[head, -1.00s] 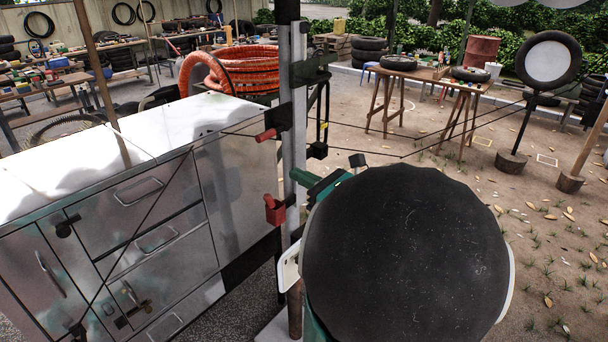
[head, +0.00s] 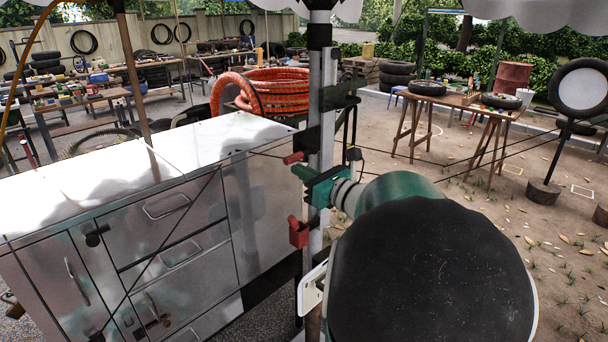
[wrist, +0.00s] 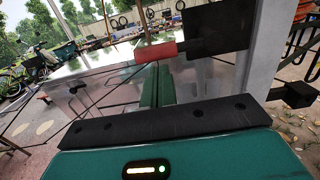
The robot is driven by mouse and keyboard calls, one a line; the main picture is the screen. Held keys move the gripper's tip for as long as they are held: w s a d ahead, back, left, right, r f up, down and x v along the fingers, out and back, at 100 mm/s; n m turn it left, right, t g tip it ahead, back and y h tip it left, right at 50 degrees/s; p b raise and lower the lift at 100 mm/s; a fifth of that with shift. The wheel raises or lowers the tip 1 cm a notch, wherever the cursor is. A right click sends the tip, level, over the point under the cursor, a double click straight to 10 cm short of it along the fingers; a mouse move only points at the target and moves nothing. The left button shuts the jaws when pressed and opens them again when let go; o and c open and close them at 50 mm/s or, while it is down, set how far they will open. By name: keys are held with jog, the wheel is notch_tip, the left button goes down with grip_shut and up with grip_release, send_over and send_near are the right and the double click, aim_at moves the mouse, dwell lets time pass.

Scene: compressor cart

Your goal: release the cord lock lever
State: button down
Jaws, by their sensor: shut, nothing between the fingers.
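A red-gripped lever (head: 293,158) sticks out to the left from a black block on the upright metal post (head: 328,130). In the wrist view the red lever (wrist: 155,52) lies roughly level, joined to a black plate (wrist: 215,28). My gripper (head: 300,172) has its green fingers closed together, pointing left just below the lever in the head view. In the wrist view the closed fingers (wrist: 156,72) reach up to the lever's underside in the picture. I cannot tell whether they touch it. A second red part (head: 298,232) sits lower on the post.
A metal drawer cabinet (head: 245,190) stands left of the post. Thin dark cords run across it and past the post to the right. An orange hose coil (head: 270,92) lies behind the post. Wooden tables (head: 455,102) and a tyre stand (head: 540,195) are farther right, with open ground between.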

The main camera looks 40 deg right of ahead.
aim_at(303, 153)
jog(key=shift+a+r+m, duration=0.1)
jog(key=shift+r+m, duration=0.3)
jog(key=shift+m, duration=0.3)
jog(key=shift+a+r+m, duration=0.15)
jog(key=shift+r+m, duration=0.75)
jog(key=shift+m, duration=0.5)
notch_tip(303, 153, up, 2)
jog(key=m, duration=0.4)
jog(key=shift+r+h, duration=0.1)
jog(key=shift+h, duration=0.2)
jog(key=shift+d+r+m, duration=0.8)
jog(key=shift+r+m, duration=0.05)
jog(key=shift+m, duration=0.35)
jog(key=shift+d+r+m, duration=0.75)
jog(key=shift+r+m, duration=0.1)
jog(key=shift+m, duration=0.35)
jog(key=shift+d+r, duration=0.1)
